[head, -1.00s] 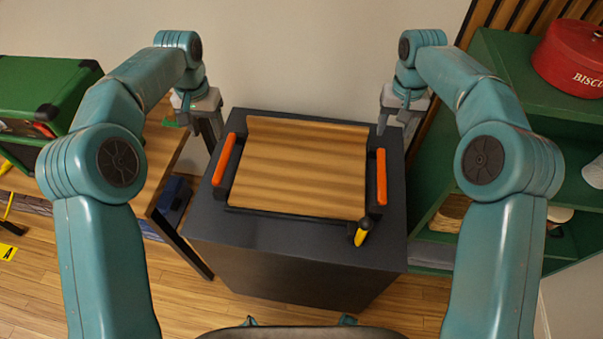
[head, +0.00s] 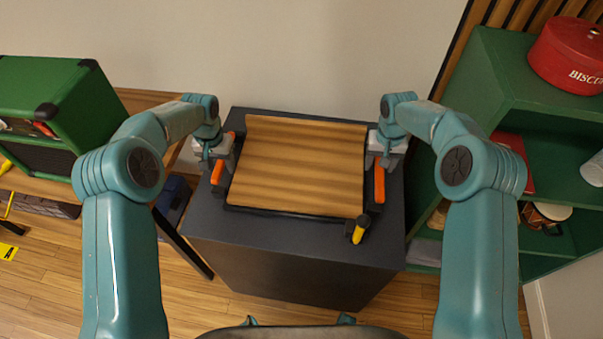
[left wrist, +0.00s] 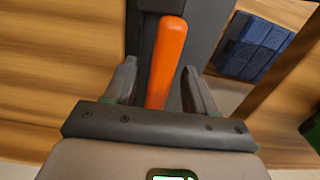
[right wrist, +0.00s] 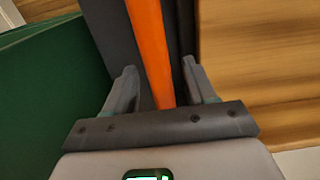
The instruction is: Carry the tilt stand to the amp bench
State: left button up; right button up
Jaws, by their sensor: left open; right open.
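The tilt stand (head: 298,168) is a wooden board on a dark frame with an orange handle on each side. It rests on a dark pedestal (head: 290,268). My left gripper (head: 222,168) is open at the left orange handle (head: 217,173); in the left wrist view its fingers stand on either side of the handle (left wrist: 166,62). My right gripper (head: 379,164) is open at the right orange handle (head: 379,185); in the right wrist view its fingers straddle the handle (right wrist: 150,50).
A yellow-and-black handle (head: 359,230) sits at the stand's front right corner. A green amp (head: 50,112) stands on a wooden bench at the left. A green shelf (head: 500,75) with a red biscuit tin (head: 570,55) stands close on the right. A wall is behind.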

pick_arm(q)
jog(key=shift+s, duration=0.1)
pick_arm(e)
jog(key=shift+s, duration=0.1)
pick_arm(q)
grip_shut()
pick_arm(e)
grip_shut()
dwell(0.9)
pick_arm(q)
jog(key=shift+w+r, duration=0.25)
jog(key=shift+r, duration=0.05)
pick_arm(e)
jog(key=shift+w+r, duration=0.2)
jog(key=shift+r, duration=0.05)
